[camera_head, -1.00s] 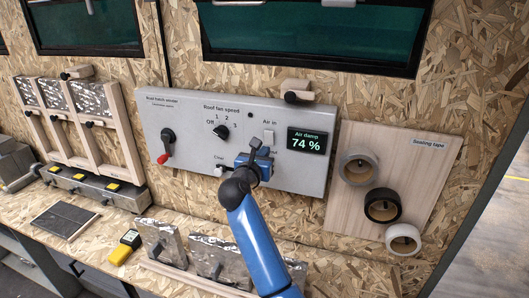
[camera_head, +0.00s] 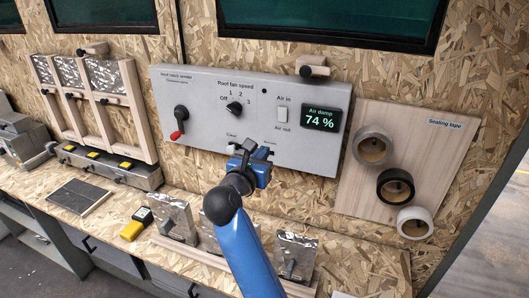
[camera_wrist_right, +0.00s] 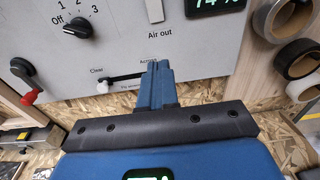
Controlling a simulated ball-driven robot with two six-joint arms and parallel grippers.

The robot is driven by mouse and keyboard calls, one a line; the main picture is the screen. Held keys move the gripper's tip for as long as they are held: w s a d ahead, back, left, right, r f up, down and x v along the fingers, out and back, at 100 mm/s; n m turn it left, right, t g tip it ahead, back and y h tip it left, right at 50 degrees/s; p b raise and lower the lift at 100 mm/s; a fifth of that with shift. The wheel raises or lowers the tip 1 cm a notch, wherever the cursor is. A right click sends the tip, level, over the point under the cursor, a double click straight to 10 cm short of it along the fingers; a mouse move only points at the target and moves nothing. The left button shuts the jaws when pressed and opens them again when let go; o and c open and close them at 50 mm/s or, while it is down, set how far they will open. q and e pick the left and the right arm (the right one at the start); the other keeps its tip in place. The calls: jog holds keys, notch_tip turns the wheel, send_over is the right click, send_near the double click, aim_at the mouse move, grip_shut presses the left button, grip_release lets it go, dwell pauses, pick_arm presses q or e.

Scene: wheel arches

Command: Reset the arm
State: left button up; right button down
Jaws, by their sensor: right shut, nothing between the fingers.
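My right gripper (camera_head: 262,150) is shut and empty, in front of the lower edge of the grey control panel (camera_head: 190,90). In the right wrist view its closed blue fingers (camera_wrist_right: 157,75) are in front of the panel (camera_wrist_right: 110,50), just below the "Air out" label. A slider with a white knob (camera_wrist_right: 103,86) sits at its "Clear" end, left of the fingers; I cannot tell whether they touch its slot. The panel also has a red-tipped lever (camera_head: 180,122), a fan speed dial (camera_head: 234,108), a white rocker switch (camera_head: 282,115) and a display (camera_head: 321,118) reading 74 %. My left gripper is out of view.
A wooden board with tape rolls (camera_head: 396,186) is right of the panel. Foil-faced blocks (camera_head: 176,216) and a yellow tool (camera_head: 136,224) lie on the bench below. A wooden frame (camera_head: 130,115) stands at left.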

jog(key=s+d+r+n+t+h, duration=0.3)
jog(key=r+n+t, duration=0.1)
jog(key=r, duration=0.4)
jog(key=s+d+f+n+t, duration=0.45)
jog(key=s+n, duration=0.25)
jog(key=n, duration=0.2)
jog(key=s+d+f+n+g+y+b, duration=0.1)
jog(key=s+d+f+n+g+y, duration=0.1)
jog(key=s+d+f+n, duration=0.3)
jog(key=s+d+f+n+g+y+b, duration=0.1)
jog(key=s+d+f+n, duration=0.5)
jog(key=s+f+n, duration=0.6)
jog(key=s+d+f+n+g+y+b, duration=0.1)
jog(key=s+d+f+n+g+y, duration=0.3)
jog(key=s+f+n, duration=0.5)
notch_tip(320, 180, down, 5)
jog(key=shift+s+d+f+n+y, duration=0.25)
jog(key=shift+s+d+y, duration=0.45)
jog(key=shift+d, duration=0.55)
